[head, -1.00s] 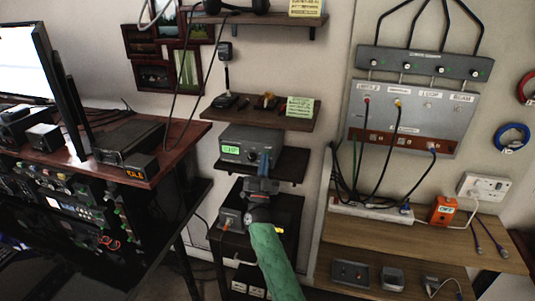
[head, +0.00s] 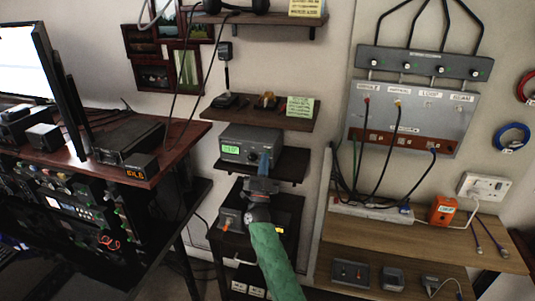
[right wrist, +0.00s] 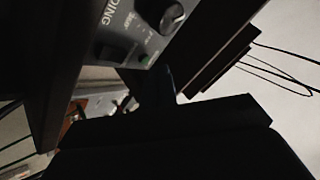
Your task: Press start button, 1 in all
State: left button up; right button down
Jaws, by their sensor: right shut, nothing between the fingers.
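The tuner (head: 237,143) is a grey box with a lit green display, standing on a small dark shelf in the middle of the head view. In the right wrist view the tuner's front panel (right wrist: 129,27) shows a large dark knob and, near its edge, a small green button (right wrist: 145,59). My right gripper (head: 264,162) is shut and empty, its blue fingertips in front of the right part of the tuner's face. I cannot tell whether the tips touch the panel; they hide part of it. My left gripper is not in view.
A shelf (head: 262,111) with small items and a yellow note hangs above the tuner. A dark stand (head: 287,212) with a small grey device is below. A desk with a monitor (head: 22,62) is at left; a cabled wall panel (head: 440,113) is at right.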

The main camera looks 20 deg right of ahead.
jog(key=shift+w+d, duration=0.2)
jog(key=shift+w, duration=0.1)
dwell(0.4)
jog(key=shift+w+d, duration=0.2)
jog(key=shift+w, duration=0.1)
dwell(0.3)
jog(key=shift+s+a, duration=0.45)
jog(key=shift+s, duration=0.2)
dwell(0.5)
jog(key=shift+s+a+p, duration=0.25)
jog(key=shift+s+a, duration=0.45)
jog(key=shift+s, duration=0.35)
jog(key=shift+s+a+p, duration=0.25)
jog(key=shift+s+a, duration=0.45)
jog(key=shift+s, duration=0.35)
